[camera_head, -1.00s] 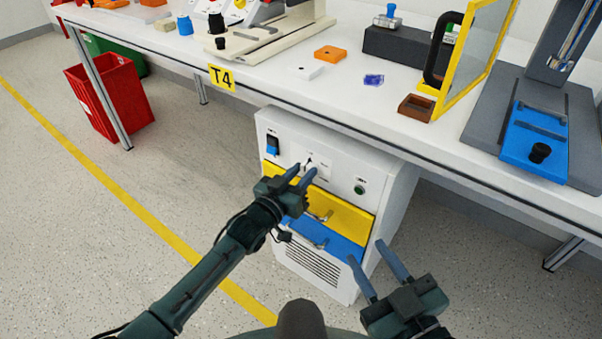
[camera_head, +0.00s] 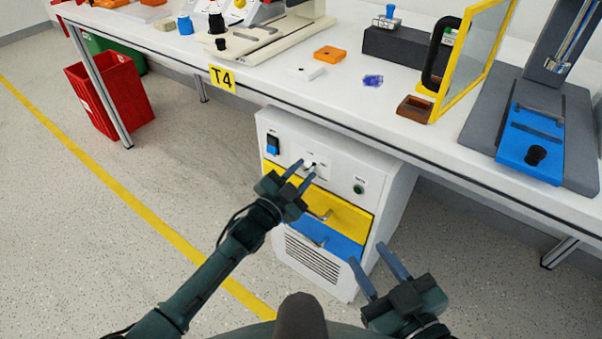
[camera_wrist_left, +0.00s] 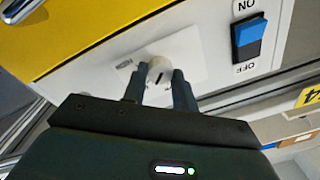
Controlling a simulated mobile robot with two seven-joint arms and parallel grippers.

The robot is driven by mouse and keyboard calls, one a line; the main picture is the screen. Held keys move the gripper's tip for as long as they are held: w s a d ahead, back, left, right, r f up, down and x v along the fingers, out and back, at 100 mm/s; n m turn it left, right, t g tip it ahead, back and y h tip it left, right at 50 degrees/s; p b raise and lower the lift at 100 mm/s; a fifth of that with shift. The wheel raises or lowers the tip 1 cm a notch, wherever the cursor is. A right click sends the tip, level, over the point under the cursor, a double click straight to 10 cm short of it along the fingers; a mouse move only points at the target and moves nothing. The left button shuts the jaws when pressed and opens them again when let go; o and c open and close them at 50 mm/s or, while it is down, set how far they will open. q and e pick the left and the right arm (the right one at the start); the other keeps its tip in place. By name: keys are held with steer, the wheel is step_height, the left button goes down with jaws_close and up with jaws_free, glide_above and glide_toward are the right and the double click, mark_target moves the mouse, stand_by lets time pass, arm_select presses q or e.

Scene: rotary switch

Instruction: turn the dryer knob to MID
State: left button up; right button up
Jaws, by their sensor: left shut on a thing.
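The dryer (camera_head: 345,153) is a white cabinet under the bench with a yellow and a blue drawer. Its white knob (camera_wrist_left: 159,70), with a dark mark, sits on a pale plate on the front panel, and it shows small in the head view (camera_head: 311,166). My left gripper (camera_head: 304,171) is shut on the knob, with one finger on each side of it in the left wrist view (camera_wrist_left: 160,80). The fingers hide part of the plate's lettering. My right gripper (camera_head: 374,269) is open and empty, in front of the dryer's lower right side.
A blue ON/OFF switch (camera_wrist_left: 247,36) is left of the knob in the head view (camera_head: 273,144). A green button (camera_head: 359,189) is to its right. The bench edge (camera_head: 420,160) overhangs the dryer. A red bin (camera_head: 108,95) stands on the floor at left.

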arm_select(q)
steer(key=shift+m, duration=1.1)
arm_select(e)
steer(key=shift+w+r, duration=0.15)
steer(key=shift+r, duration=0.1)
arm_select(q)
steer(key=shift+f, duration=0.1)
steer(key=o, duration=1)
arm_select(e)
steer(key=shift+f, duration=0.15)
arm_select(q)
steer(key=shift+a, duration=0.1)
steer(key=p+v, duration=0.3)
steer(key=v, duration=1)
steer(key=shift+a, duration=0.1)
arm_select(e)
steer(key=shift+s+d+m+g+h, duration=0.2)
steer(key=shift+s+g+h, duration=0.1)
steer(key=shift+g, duration=0.25)
steer(key=shift+s+d+m+g+h, duration=0.2)
steer(key=shift+g+h, duration=0.1)
steer(key=shift+g, duration=0.25)
arm_select(q)
steer(key=shift+f, duration=0.1)
